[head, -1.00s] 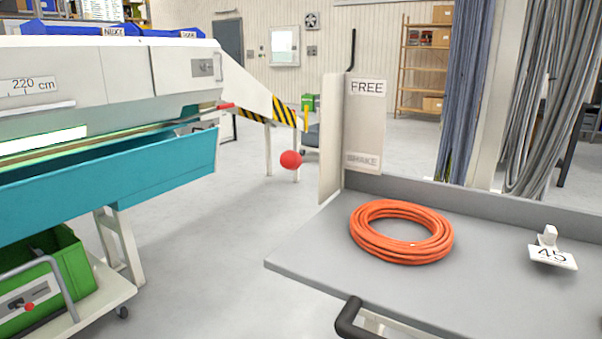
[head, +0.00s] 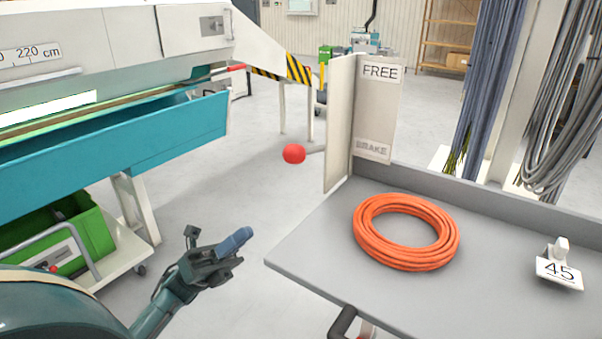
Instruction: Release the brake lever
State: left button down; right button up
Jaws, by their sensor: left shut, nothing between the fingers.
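The brake lever has a red ball knob (head: 293,153) on a short grey rod that runs right, behind the upright plate (head: 340,125). The plate carries a FREE label (head: 380,72) at the top and a BRAKE label (head: 371,148) at the bottom. The knob is level with the BRAKE label. My left gripper (head: 238,241) is shut and empty, below and to the left of the knob and well apart from it. The lever's far end is hidden by the plate. My right gripper is not in view.
A grey table (head: 310,250) holds an orange cable coil (head: 406,232) and a white tag marked 45 (head: 558,271). At left stand a teal trough (head: 120,140) and a green crate (head: 90,230) on a cart. Open floor lies between trough and table.

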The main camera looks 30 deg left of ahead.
pick_arm(q)
jog(key=a+r+p+x, duration=0.1)
jog(key=a+x, duration=0.1)
jog(key=x, duration=1)
jog(key=shift+w+r, duration=0.55)
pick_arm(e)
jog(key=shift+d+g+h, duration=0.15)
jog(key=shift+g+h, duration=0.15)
pick_arm(q)
jog(key=shift+d, duration=0.1)
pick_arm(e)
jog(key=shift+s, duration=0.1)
